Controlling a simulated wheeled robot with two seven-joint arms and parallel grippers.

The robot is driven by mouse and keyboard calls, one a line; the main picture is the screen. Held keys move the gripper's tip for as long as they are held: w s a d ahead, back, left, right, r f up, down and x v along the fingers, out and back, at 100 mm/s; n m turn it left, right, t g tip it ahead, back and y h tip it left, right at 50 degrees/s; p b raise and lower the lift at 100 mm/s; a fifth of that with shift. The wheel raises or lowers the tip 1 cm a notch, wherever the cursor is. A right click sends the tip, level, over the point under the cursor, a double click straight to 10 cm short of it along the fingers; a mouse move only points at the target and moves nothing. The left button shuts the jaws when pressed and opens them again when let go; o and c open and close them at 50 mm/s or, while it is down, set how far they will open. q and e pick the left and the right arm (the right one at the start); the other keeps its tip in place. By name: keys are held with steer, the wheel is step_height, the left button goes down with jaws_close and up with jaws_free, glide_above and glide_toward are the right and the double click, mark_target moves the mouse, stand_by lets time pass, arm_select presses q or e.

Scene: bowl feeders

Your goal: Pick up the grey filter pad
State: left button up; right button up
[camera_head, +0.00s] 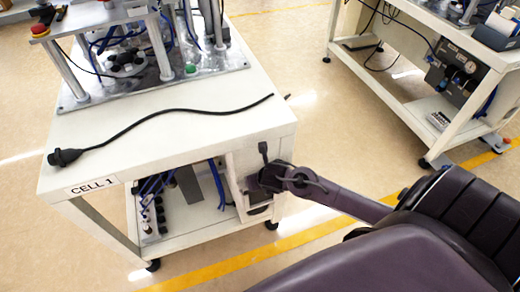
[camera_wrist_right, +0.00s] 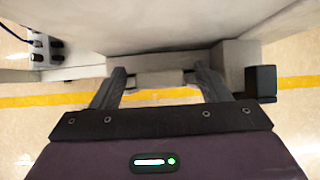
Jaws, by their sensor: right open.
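In the right wrist view a small pale grey block (camera_wrist_right: 160,80), which may be the grey filter pad, lies between my fingertips. It sits in front of a grey ledge, with gaps to both fingers. My right gripper (camera_wrist_right: 160,90) is open around it, fingers pointing at the block. In the head view my right gripper (camera_head: 257,182) is at the side unit of the CELL 1 cart, below the tabletop. There the wrist hides most of the unit's inside, and I cannot make out the pad. My left gripper is not in view.
The CELL 1 cart (camera_head: 190,122) carries a black cable (camera_head: 165,117) across its white top and a machine (camera_head: 150,50) behind. Blue tubes (camera_head: 150,190) hang on the lower shelf. A second cart (camera_head: 400,75) stands at right. The floor between is free.

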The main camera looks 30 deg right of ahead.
steer(key=shift+w+f, duration=0.2)
steer(key=shift+f, duration=0.15)
steer(key=shift+c, duration=0.4)
steer(key=c, duration=1.2)
steer(key=shift+c, duration=0.2)
